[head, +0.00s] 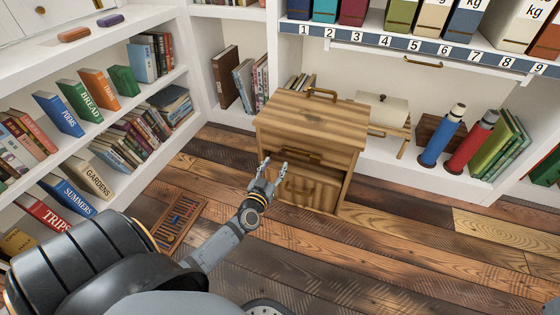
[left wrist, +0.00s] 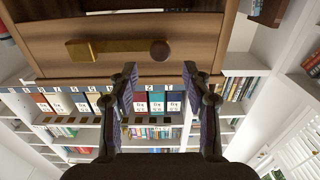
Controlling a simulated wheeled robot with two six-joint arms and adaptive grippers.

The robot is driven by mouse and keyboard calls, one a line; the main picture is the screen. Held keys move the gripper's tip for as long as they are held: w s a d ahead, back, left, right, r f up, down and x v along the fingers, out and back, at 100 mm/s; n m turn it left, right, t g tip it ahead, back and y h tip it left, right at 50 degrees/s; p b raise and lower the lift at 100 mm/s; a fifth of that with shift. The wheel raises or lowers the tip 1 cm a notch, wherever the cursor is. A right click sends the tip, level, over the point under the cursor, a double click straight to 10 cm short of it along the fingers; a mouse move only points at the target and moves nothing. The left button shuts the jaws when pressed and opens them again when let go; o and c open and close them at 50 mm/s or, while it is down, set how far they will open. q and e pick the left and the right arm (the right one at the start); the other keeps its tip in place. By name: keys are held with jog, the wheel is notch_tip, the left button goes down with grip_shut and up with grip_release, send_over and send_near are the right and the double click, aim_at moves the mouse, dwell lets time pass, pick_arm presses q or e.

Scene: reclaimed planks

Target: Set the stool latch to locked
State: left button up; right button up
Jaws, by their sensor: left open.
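The wooden step stool (head: 312,112) stands on the floor against the shelves, with a handle on its top and pulls on its front. In the left wrist view, the stool's wooden front (left wrist: 40,62) fills the upper part. It bears the latch, a brass bar (left wrist: 118,46) lying level with a round brown knob (left wrist: 160,50) at its right end. My left gripper (head: 273,168) is open and empty just in front of the stool. In the left wrist view its two fingers (left wrist: 160,82) are spread below the knob, not around it. My right gripper is not in view.
A low bookcase (head: 95,150) full of books runs along the left. A slatted wooden item (head: 178,215) lies on the floor left of my arm. Blue (head: 442,135) and red (head: 470,142) cylinders stand on the right shelf. The plank floor right of the stool is clear.

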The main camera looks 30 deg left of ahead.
aim_at(281, 154)
pick_arm(q)
jog(key=b+x, duration=0.1)
jog(key=x, duration=0.4)
grip_shut()
dwell(0.3)
